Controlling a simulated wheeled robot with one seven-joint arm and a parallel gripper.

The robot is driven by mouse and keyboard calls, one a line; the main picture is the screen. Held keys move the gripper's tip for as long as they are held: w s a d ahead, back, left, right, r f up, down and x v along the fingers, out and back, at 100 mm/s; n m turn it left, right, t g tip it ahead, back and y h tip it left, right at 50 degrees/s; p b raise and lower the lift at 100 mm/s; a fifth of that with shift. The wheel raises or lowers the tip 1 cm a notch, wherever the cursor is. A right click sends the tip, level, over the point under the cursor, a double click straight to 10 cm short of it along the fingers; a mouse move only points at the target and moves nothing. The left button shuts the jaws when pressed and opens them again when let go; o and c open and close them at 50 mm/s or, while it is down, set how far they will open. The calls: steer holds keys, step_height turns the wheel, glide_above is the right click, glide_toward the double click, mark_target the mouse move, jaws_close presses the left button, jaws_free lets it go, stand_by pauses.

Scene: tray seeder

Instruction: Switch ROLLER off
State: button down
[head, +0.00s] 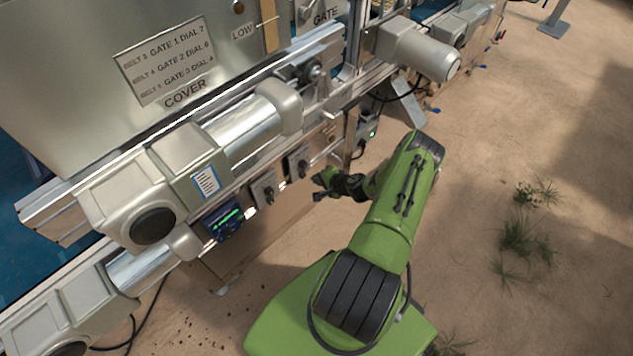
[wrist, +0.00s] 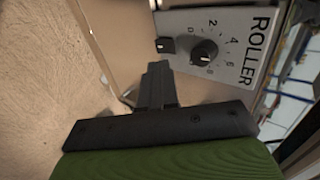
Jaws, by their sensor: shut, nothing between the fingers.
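The ROLLER panel (wrist: 232,22) is a pale plate in the wrist view, turned on its side. It bears a black round dial (wrist: 204,52) with numbers around it and a small black switch (wrist: 166,45) to the left of the dial. I cannot tell which way the switch is set. My gripper (wrist: 158,66) is shut and empty, its tips just below the switch in the picture; whether they touch it I cannot tell. In the head view my gripper (head: 320,181) is close to the machine's side, beside two small dial panels whose labels are too small to read.
A lit display box (head: 224,219) sits left of the dial panels. A grey motor housing (head: 418,49) juts out at upper right. A COVER plate (head: 70,40) stands at upper left. Sandy floor to the right is open, with a few grass tufts (head: 520,235).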

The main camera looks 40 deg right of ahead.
steer(key=s+r+p, duration=0.3)
steer(key=s+r, duration=0.2)
steer(key=r, duration=0.2)
steer(key=shift+s+d+r, duration=0.15)
steer(key=shift+d+r, duration=0.05)
steer(key=shift+r, duration=0.15)
